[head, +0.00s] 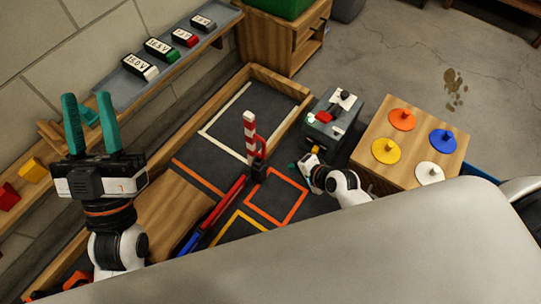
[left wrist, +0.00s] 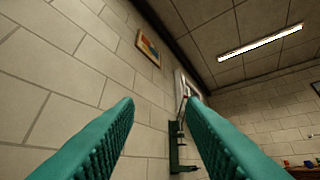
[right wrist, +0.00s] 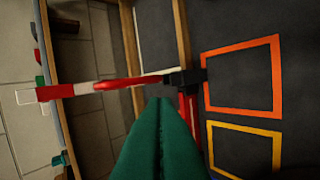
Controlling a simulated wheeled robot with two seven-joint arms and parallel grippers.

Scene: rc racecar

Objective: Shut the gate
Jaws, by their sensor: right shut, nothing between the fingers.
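The gate is a red-and-white striped boom (head: 250,128) that stands raised, close to upright, on a black and red mount (head: 258,152) at the track. In the right wrist view the boom (right wrist: 115,85) runs left from its black hinge (right wrist: 185,81). My right gripper (head: 294,165) is shut and empty, right of the mount and low over the track. Its green fingers (right wrist: 160,105) point toward the boom near the hinge; contact cannot be told.
A grey box with controls (head: 332,118) stands close behind my right gripper. A wooden block with coloured discs (head: 410,147) is to its right. Orange (head: 277,199) and yellow outlines mark the dark floor. A wall shelf (head: 180,62) holds several labelled packs.

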